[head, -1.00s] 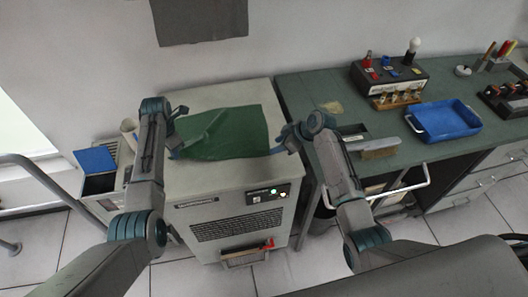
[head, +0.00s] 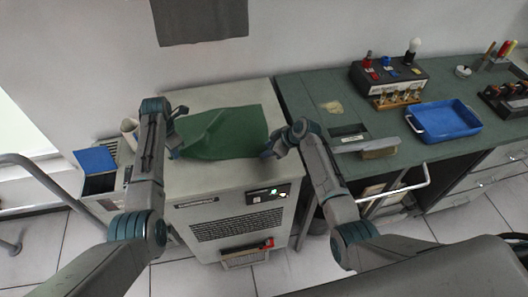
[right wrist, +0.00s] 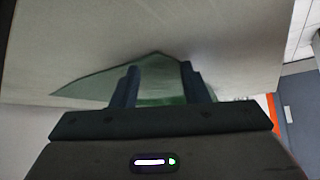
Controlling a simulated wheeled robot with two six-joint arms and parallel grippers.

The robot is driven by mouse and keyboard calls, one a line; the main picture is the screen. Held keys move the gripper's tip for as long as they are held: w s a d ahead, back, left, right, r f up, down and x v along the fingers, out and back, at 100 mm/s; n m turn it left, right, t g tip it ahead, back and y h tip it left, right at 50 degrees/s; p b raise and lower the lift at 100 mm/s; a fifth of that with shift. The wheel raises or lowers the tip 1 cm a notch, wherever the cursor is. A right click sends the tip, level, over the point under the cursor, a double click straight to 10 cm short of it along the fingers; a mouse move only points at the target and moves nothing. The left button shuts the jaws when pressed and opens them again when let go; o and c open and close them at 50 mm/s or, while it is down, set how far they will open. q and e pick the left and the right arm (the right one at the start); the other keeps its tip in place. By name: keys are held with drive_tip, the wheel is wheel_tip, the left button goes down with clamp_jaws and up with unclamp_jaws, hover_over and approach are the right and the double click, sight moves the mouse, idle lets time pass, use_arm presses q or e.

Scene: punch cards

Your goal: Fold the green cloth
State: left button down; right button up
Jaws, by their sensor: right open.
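The green cloth (head: 235,133) lies on top of the pale cabinet, with a raised crease toward its left end. My left gripper (head: 178,132) is at the cloth's left edge; its forearm hides much of it, so its grip is unclear. My right gripper (head: 268,152) is at the cloth's near right corner. In the right wrist view the right gripper (right wrist: 160,85) has its fingers apart, with the cloth's corner (right wrist: 158,66) between and beyond them. I cannot tell whether the fingers touch the cloth.
The pale cabinet top (head: 205,180) is bare in front of the cloth. To the right, a green bench (head: 315,90) holds a blue tray (head: 445,120), a switch box (head: 390,77) and a metal block (head: 378,150). A blue-lidded bin (head: 95,160) stands at left.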

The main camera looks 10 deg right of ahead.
drive_tip(key=shift+s+f, duration=0.1)
clamp_jaws()
drive_tip(key=shift+r, duration=2.55)
